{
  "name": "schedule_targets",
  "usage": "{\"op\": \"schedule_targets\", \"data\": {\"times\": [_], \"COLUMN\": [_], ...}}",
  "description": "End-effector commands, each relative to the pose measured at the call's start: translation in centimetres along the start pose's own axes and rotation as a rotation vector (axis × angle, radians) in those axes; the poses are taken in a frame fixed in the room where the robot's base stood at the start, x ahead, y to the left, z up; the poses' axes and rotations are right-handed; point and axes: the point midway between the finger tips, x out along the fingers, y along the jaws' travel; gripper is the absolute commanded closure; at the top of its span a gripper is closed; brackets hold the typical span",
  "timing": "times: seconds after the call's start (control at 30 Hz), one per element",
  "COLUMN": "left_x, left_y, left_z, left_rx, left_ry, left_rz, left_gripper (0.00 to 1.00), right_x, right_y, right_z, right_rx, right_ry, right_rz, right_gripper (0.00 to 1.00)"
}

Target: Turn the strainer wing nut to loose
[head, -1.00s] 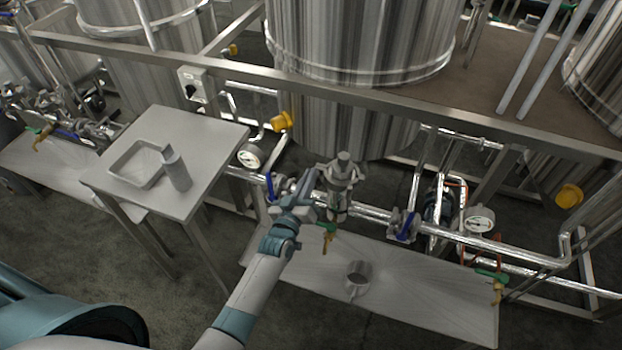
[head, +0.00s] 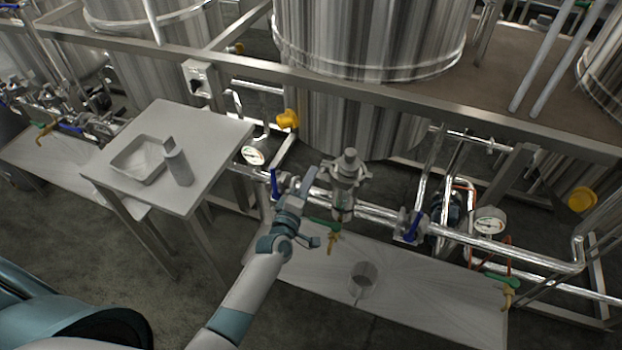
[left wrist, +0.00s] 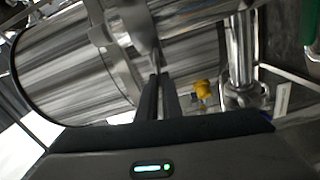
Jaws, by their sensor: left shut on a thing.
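The strainer (head: 346,176) is an upright steel body with a clamp around it, set in the pipe run beside the big tank. It also fills the left of the left wrist view (left wrist: 75,65), where a clamp band (left wrist: 112,45) circles it. My left gripper (head: 309,177) is at the strainer's left side. In the left wrist view its two dark fingers (left wrist: 160,82) are close together, shut on the wing nut (left wrist: 151,58) at the clamp. The fingers hide part of the nut, so its turn is hard to read. My right gripper is not in view.
Blue-handled valves (head: 411,227) sit on the pipe on both sides of the strainer. A green-handled tap (head: 331,233) hangs below it. A side table (head: 215,135) bears a tray and a bottle.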

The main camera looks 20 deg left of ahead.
Motion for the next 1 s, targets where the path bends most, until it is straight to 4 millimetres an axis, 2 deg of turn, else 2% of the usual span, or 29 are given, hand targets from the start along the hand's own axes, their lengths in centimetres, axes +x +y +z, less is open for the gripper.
{"op": "schedule_targets", "data": {"times": [0.3, 0.83, 0.87, 1.0], "left_x": [-0.04, -0.05, -0.05, -0.04], "left_y": [-0.54, -0.55, -0.55, -0.53], "left_z": [0.05, 0.06, 0.06, 0.05], "left_rx": [-0.156, -0.184, -0.184, -0.183], "left_ry": [0.000, 0.000, 0.000, 0.000], "left_rz": [-0.002, -0.003, -0.003, -0.002], "left_gripper": [1.00, 1.00, 0.88, 0.87], "right_x": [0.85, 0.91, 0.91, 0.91], "right_y": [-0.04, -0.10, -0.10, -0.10], "right_z": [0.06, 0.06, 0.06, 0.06], "right_rx": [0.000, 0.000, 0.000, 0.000], "right_ry": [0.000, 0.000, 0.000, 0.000], "right_rz": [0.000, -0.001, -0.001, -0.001], "right_gripper": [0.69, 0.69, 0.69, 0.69]}}
